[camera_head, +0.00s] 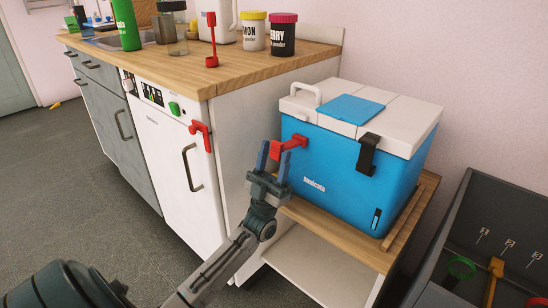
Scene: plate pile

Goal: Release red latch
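A red latch (292,144) sticks out from the upper left part of the blue cooler's (335,185) front. Its left end shows between the two blue-grey fingertips of my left gripper (273,158). The fingers stand apart, one on each side of that red end. I cannot tell whether they touch it. A black latch (367,155) hangs on the cooler's front below the white lid (405,115). The lid is down. My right gripper is not in view.
The cooler stands on a low wooden-topped shelf (350,247). Left of it is a counter (240,72) over a white appliance (165,165) with another red latch-like part (201,132). A red upright piece (211,40) stands on the counter. A dark bin (455,215) is at right.

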